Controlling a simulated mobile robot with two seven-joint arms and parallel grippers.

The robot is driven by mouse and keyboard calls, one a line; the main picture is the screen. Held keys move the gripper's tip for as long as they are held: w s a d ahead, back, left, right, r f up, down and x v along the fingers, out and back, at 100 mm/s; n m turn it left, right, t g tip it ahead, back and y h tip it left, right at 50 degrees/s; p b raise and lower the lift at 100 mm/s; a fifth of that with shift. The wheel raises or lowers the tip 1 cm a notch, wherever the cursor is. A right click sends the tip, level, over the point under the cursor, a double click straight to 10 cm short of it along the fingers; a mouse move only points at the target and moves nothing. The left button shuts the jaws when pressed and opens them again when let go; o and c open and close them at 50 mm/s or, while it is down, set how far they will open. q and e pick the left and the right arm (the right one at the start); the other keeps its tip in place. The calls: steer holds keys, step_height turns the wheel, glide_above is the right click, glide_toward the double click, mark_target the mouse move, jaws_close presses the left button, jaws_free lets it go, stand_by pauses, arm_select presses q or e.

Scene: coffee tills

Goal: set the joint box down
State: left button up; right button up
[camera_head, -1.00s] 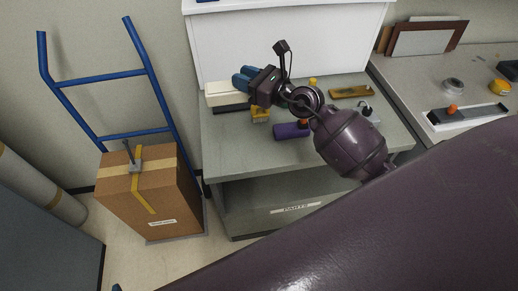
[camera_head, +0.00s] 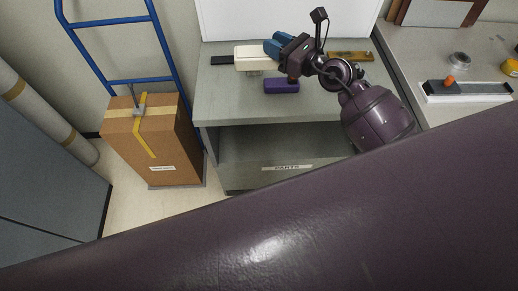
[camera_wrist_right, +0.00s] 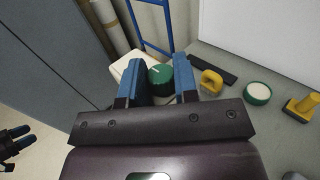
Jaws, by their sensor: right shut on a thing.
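The joint box, a cream box (camera_head: 254,58), is held between the blue fingers of my right gripper (camera_head: 275,48) over the back left of the grey bench (camera_head: 228,96). In the right wrist view the cream box (camera_wrist_right: 128,68) shows beyond the fingers of that gripper (camera_wrist_right: 160,78), with a round green part (camera_wrist_right: 160,76) between the fingertips. I cannot tell whether its underside touches the bench. My left gripper (camera_wrist_right: 18,140) shows small at the left edge of the right wrist view, its fingers apart and nothing seen between them.
A black bar (camera_head: 222,60) lies left of the box. A purple block (camera_head: 282,86) lies in front of it. A yellow handle (camera_wrist_right: 212,80) and a green-rimmed disc (camera_wrist_right: 257,93) stand nearby. A blue hand truck (camera_head: 113,22) with a carton (camera_head: 170,148) is left. The bench front is clear.

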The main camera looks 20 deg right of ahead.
steer(key=d+r, duration=0.3)
steer(key=d, duration=1)
steer(key=shift+h, duration=0.3)
steer(key=shift+s+a+r, duration=0.25)
steer(key=shift+s+a, duration=0.3)
steer(key=shift+s, duration=0.2)
steer(key=shift+s+a+r, duration=0.2)
steer(key=shift+s+a, duration=0.35)
steer(key=shift+s, duration=0.15)
steer(key=shift+s+m+t+h, duration=0.3)
steer(key=shift+s+m, duration=0.1)
